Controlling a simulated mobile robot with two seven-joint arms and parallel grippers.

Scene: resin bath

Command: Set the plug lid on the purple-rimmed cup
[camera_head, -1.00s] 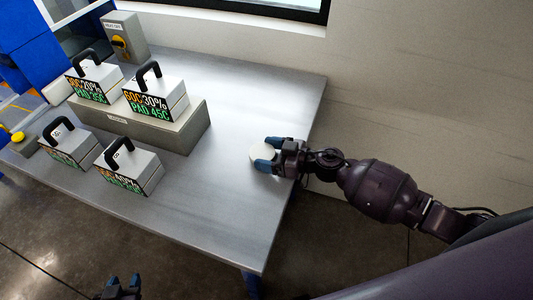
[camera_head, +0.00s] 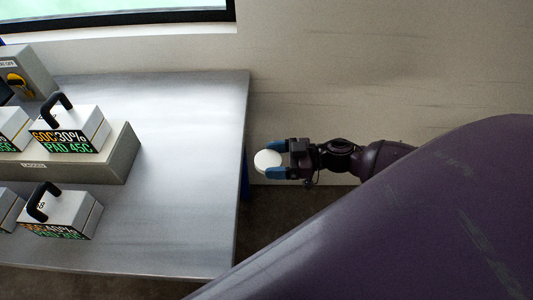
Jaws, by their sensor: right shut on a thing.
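A white round plug lid (camera_head: 267,160) is held between the blue fingertips of my right gripper (camera_head: 272,160). The gripper is shut on it, coming in from the right. The lid is just beyond the right edge of the metal table (camera_head: 190,170) in the picture, over the floor gap by the wall. No purple-rimmed cup shows in this view. My left gripper is not in view.
Boxes with black handles and printed labels stand on the table's left: one box (camera_head: 70,130) on a grey riser (camera_head: 125,152), another (camera_head: 62,212) in front. The table's right half is clear.

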